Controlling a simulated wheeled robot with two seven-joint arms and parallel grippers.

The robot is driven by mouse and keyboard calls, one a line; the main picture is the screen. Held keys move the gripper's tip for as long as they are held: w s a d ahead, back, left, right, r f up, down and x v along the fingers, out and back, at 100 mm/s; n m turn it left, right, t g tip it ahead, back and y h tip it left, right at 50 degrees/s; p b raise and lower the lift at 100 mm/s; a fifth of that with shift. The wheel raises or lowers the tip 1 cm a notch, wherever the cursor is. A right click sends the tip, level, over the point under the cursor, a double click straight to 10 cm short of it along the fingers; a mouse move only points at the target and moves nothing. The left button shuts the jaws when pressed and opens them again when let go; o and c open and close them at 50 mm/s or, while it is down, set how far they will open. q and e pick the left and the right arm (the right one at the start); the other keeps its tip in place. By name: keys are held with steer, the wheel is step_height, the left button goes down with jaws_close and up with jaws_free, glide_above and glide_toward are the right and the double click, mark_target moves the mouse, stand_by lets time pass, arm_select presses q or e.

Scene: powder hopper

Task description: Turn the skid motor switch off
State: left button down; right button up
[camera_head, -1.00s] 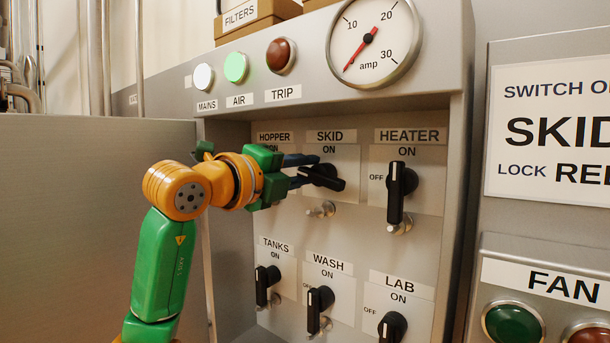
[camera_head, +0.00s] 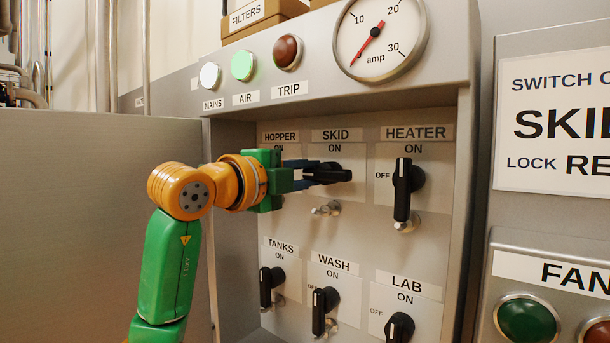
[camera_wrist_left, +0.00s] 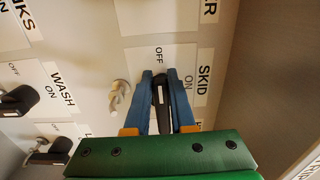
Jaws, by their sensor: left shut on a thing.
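The skid motor switch (camera_head: 342,174) is a black bar handle under the SKID label (camera_head: 335,135). It lies level in the head view. In the left wrist view the handle (camera_wrist_left: 162,105) has its white-marked end toward the OFF label (camera_wrist_left: 159,54), not toward ON. My left gripper (camera_head: 314,172) comes in from the left, its blue fingers on both sides of the handle. In the left wrist view the left gripper (camera_wrist_left: 165,95) is shut on the handle. The OFF label is hidden behind the gripper in the head view. My right gripper is not in view.
The heater switch (camera_head: 402,190) is upright to the right. Tanks (camera_head: 266,287), wash (camera_head: 320,310) and lab (camera_head: 398,328) switches sit below. A metal pin (camera_head: 326,208) is under the skid switch. The recess has a right side wall (camera_head: 466,200). The amp gauge (camera_head: 380,38) reads low.

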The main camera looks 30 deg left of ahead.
arm_select(q)
steer(key=shift+w+d+f, duration=0.1)
steer(key=shift+f, duration=0.25)
steer(key=c, duration=0.8)
jaws_free()
steer(key=shift+r, duration=0.1)
steer(key=shift+o, duration=0.2)
steer(key=shift+d+r, duration=0.15)
steer(key=shift+d, duration=0.2)
steer(key=s+a+b, duration=0.1)
steer(key=s+b, duration=0.2)
steer(key=s, duration=0.4)
